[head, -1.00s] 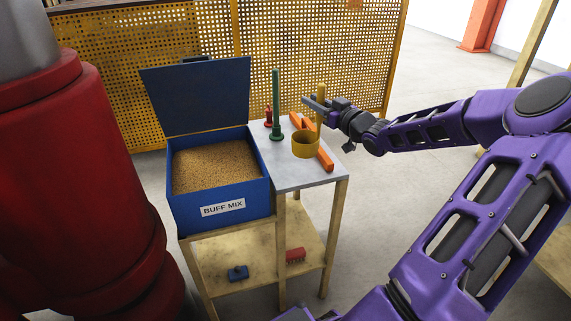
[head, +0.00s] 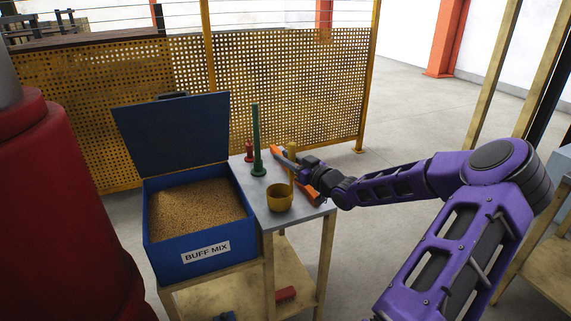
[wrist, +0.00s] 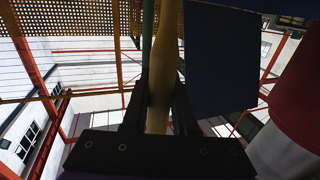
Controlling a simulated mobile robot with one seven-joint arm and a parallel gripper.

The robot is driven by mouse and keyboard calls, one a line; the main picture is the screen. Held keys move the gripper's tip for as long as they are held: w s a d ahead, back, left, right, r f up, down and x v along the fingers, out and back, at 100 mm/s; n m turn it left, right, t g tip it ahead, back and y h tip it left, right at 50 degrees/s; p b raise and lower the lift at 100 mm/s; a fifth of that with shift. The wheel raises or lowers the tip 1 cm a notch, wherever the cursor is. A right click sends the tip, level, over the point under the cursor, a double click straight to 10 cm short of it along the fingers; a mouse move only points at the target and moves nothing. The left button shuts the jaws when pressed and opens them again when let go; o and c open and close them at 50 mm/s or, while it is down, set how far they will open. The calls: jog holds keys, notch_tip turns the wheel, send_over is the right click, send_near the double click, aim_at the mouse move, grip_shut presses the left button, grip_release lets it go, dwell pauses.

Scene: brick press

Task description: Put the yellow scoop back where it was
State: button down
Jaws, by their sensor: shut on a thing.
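The yellow scoop (head: 280,199) is a round cup with a tall upright handle. Its cup is over the right part of the grey tabletop (head: 250,185), near the front edge. I cannot tell whether the cup touches the top. My gripper (head: 289,164) comes in from the right and is shut on the handle. In the wrist view the yellow handle (wrist: 164,75) stands between the two dark fingers (wrist: 160,100). Orange bars (head: 311,193) lie on the tabletop beside and behind the scoop, partly hidden by my gripper.
A green post (head: 257,150) on a round base and a small red piece (head: 249,153) stand behind the scoop. The open blue bin (head: 190,246), labelled BUFF MIX, holds grain to the left. A red block (head: 286,294) lies on the lower shelf. A yellow mesh fence (head: 300,90) stands behind.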

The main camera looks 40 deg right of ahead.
jog(key=shift+f, duration=0.55)
jog(key=c, duration=0.7)
grip_release()
jog(key=shift+f, duration=0.1)
jog(key=s, duration=0.8)
jog(key=s+p, duration=0.1)
jog(key=s, duration=0.3)
jog(key=shift+d, duration=0.4)
